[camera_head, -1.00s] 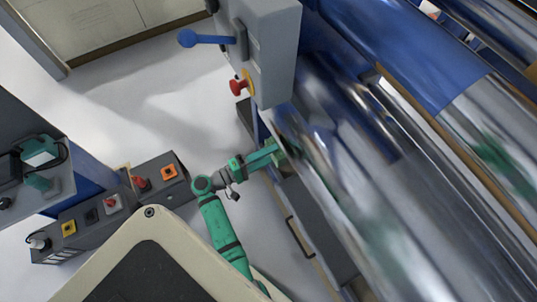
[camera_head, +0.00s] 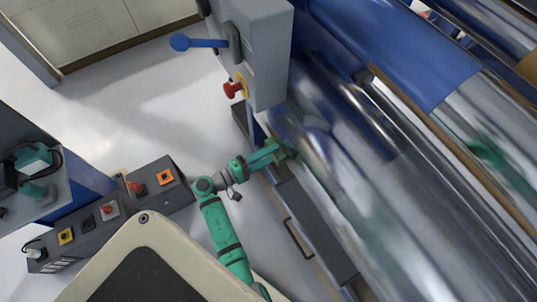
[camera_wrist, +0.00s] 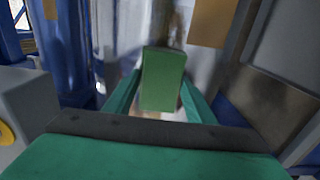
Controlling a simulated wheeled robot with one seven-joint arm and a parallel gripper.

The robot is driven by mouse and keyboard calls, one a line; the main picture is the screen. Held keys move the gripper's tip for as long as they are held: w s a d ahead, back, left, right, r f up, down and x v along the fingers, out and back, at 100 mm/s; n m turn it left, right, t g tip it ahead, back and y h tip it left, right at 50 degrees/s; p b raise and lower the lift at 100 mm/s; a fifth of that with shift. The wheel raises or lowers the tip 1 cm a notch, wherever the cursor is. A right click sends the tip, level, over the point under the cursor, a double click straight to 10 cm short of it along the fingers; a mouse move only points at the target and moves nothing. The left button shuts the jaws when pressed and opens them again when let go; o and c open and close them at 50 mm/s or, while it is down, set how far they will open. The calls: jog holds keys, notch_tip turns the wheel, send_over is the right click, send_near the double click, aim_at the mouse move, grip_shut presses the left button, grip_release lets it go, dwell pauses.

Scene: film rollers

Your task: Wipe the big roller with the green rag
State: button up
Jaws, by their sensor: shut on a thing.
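The green rag (camera_wrist: 163,80) is a block-like green piece held between the two fingers of my gripper (camera_wrist: 160,98), which is shut on it. In the head view my gripper (camera_head: 283,152) reaches the near left end of the big roller (camera_head: 345,165), a shiny metal cylinder running down to the right. The rag shows there only as a small dark green patch at the fingertips. It is at the roller's near side; I cannot tell whether it touches the surface. In the wrist view a blurred reflective surface lies beyond the rag.
A grey machine housing with a blue lever (camera_head: 198,43) and a red emergency button (camera_head: 233,89) stands above my gripper. A blue roller (camera_head: 400,50) lies behind the big roller. A control box (camera_head: 155,185) with buttons is at left. The floor between is clear.

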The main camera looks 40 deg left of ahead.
aim_at(278, 163)
jog(key=shift+d, duration=0.1)
jog(key=shift+s+d, duration=0.3)
jog(key=shift+d, duration=0.3)
jog(key=shift+s+d, duration=0.25)
jog(key=shift+d, duration=0.4)
jog(key=shift+s+d, duration=0.3)
jog(key=shift+d, duration=0.3)
jog(key=shift+s+d, duration=0.35)
jog(key=shift+d, duration=0.8)
jog(key=shift+s+d, duration=0.3)
jog(key=shift+d, duration=0.8)
jog(key=shift+s+d, duration=0.35)
jog(key=shift+d, duration=0.8)
jog(key=shift+s+d, duration=0.35)
jog(key=shift+d, duration=0.3)
jog(key=shift+s+d, duration=0.35)
jog(key=shift+d, duration=0.25)
jog(key=shift+w+a, duration=0.25)
jog(key=shift+a, duration=0.7)
jog(key=shift+w+a, duration=0.25)
jog(key=shift+a, duration=0.65)
jog(key=shift+w+a, duration=0.6)
jog(key=shift+a, duration=0.5)
jog(key=shift+w+a, duration=0.55)
jog(key=shift+a, duration=0.55)
jog(key=shift+w+a, duration=0.6)
jog(key=shift+a, duration=0.5)
jog(key=a, duration=0.1)
jog(key=w+a, duration=0.1)
jog(key=shift+a, duration=0.4)
